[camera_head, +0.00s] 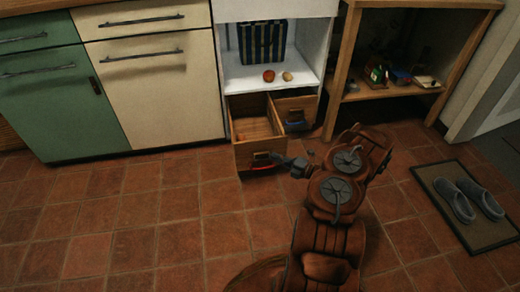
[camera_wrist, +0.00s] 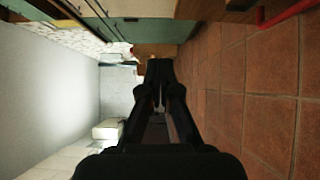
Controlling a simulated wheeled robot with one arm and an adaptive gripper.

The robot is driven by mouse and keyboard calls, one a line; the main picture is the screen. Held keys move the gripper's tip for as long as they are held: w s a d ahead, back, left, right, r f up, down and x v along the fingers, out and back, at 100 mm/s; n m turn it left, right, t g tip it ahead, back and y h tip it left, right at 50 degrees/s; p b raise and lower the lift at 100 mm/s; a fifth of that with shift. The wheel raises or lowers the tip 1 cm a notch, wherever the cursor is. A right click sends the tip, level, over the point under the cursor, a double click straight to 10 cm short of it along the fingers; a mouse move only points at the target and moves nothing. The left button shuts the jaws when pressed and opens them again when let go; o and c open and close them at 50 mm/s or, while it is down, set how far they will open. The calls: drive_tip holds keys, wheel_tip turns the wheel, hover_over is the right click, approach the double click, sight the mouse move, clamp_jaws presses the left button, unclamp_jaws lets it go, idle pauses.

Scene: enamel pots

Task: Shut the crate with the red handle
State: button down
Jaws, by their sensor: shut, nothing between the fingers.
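The wooden crate (camera_head: 243,156) with the red handle (camera_head: 264,168) is pulled well out from the lower part of the white cabinet, and its inside shows from above. My gripper (camera_head: 278,158) is shut and empty, low at the right side of this crate's front; I cannot tell whether it touches. In the wrist view the shut fingers (camera_wrist: 160,68) point away from me, and the red handle (camera_wrist: 287,15) shows at the top right, apart from them.
A second wooden crate (camera_head: 295,105), with a blue handle (camera_head: 297,124), stands to the right, less far out. A striped bag (camera_head: 262,43), a red fruit (camera_head: 268,75) and a pale one (camera_head: 287,76) sit above. A mat (camera_head: 484,237) with slippers lies right. Floor tiles at left are clear.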

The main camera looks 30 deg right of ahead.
wheel_tip(320, 180, down, 3)
drive_tip(key=s+d+m, duration=0.1)
drive_tip(key=d, duration=0.1)
drive_tip(key=h+b, duration=0.1)
drive_tip(key=b, duration=0.5)
approach(253, 142)
drive_tip(key=a+x, duration=0.1)
drive_tip(key=x, duration=0.4)
drive_tip(key=shift+w+d+m, duration=0.25)
drive_tip(key=shift+w+m, duration=0.05)
drive_tip(key=shift+w, duration=0.25)
